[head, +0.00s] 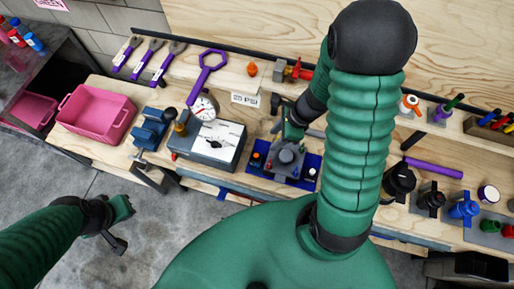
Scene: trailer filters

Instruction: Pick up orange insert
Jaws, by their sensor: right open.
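A small orange piece (252,69) sits on the back shelf, left of a red and orange fitting. Another small orange-topped piece (257,157) stands at the left of a blue tray (254,172) on the bench. I cannot tell for sure which is the orange insert. My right gripper (291,133) is over the back of that tray, beside a grey fixture (286,160). It is open; its tips are small and partly hidden. My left gripper (119,226) hangs over the floor at the left, away from the bench, its fingers unclear.
A pink bin (96,113), a blue vise (150,130) and a grey box with a gauge (208,143) stand left of the tray. A purple wrench (207,75) stands behind the gauge. Black and blue fittings (463,209) stand at the right. My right arm hides the middle-right bench.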

